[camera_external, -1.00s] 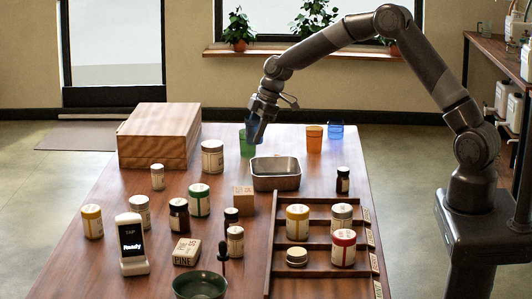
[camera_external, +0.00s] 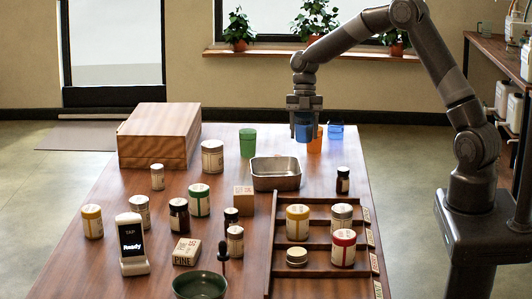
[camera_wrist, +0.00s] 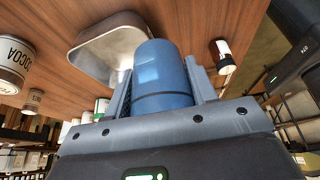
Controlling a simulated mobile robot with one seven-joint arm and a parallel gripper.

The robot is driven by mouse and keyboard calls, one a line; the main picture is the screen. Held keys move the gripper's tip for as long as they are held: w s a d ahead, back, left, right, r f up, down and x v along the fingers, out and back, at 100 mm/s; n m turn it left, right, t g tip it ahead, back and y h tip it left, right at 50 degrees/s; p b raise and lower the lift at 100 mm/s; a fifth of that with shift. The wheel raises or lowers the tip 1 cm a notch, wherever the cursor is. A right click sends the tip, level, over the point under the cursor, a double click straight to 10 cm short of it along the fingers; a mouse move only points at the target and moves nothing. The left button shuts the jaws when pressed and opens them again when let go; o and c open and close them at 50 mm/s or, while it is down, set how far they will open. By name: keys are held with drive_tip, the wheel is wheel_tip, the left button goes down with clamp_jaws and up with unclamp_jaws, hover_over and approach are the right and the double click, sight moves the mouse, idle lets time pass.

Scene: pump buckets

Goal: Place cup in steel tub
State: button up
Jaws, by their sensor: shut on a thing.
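My gripper (camera_external: 304,118) is shut on a blue cup (camera_external: 303,132) and holds it in the air behind and to the right of the steel tub. In the wrist view the blue cup (camera_wrist: 162,75) sits between the two fingers. The steel tub (camera_external: 275,173) stands on the table and looks empty; in the wrist view the steel tub (camera_wrist: 112,45) shows just beyond and left of the cup. A green cup (camera_external: 247,142), an orange cup (camera_external: 315,145) and another blue cup (camera_external: 336,131) stand at the back of the table. The held cup partly covers the orange one.
A wooden box (camera_external: 160,137) stands at the back left. A compartment tray (camera_external: 315,240) with several jars fills the front right. A small dark bottle (camera_external: 343,180) stands right of the tub. Several jars, a card reader (camera_external: 132,245) and a green bowl (camera_external: 200,287) occupy the front left.

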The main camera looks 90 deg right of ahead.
drive_tip(key=w+a+f, duration=0.4)
drive_tip(key=w, duration=0.1)
drive_tip(key=w+a+f, duration=0.2)
drive_tip(key=w+a, duration=0.1)
drive_tip(key=shift+w+f, duration=0.1)
drive_tip(key=shift+f, duration=2.15)
drive_tip(key=o, duration=0.9)
drive_tip(key=shift+f, duration=0.1)
drive_tip(key=shift+o, duration=0.2)
